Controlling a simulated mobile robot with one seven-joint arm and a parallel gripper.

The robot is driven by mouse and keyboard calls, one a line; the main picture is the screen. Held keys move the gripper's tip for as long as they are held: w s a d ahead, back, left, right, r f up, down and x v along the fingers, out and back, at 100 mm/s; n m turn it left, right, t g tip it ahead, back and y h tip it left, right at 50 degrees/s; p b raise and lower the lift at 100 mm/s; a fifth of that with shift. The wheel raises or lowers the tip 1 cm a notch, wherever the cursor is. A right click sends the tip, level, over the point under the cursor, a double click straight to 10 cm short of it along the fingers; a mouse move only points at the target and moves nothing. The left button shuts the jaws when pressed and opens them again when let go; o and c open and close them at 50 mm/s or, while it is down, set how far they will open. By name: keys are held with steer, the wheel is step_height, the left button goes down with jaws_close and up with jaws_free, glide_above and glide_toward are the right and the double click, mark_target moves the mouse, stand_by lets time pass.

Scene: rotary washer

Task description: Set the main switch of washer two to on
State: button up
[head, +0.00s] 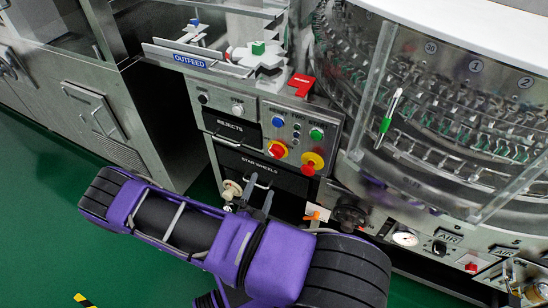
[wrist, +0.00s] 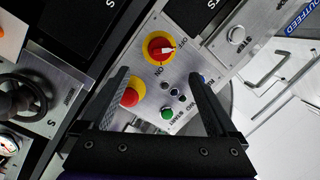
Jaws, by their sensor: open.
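The main switch (head: 278,149) is a red rotary knob on a yellow plate, on the steel control panel marked TWO. In the wrist view the switch (wrist: 156,46) shows ON and OFF lettering, and its white mark points toward OFF. My gripper (head: 258,192) is open and empty, below and in front of the panel in the head view. In the wrist view its fingers (wrist: 158,75) stand apart, with the switch just beyond the tips and between them in the picture. No contact shows.
A red mushroom button on yellow (head: 312,163) sits right of the switch; it also shows by the left finger in the wrist view (wrist: 129,95). A green button (head: 316,134) and a blue button (head: 278,122) are above. A black handwheel (head: 349,217) and a glass guard (head: 376,90) stand to the right.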

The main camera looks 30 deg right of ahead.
mark_target(274, 157)
steer(key=x, duration=1.3)
steer(key=shift+d, duration=0.15)
steer(key=shift+f+b, duration=0.1)
steer(key=shift+b, duration=0.2)
steer(key=c, duration=1.3)
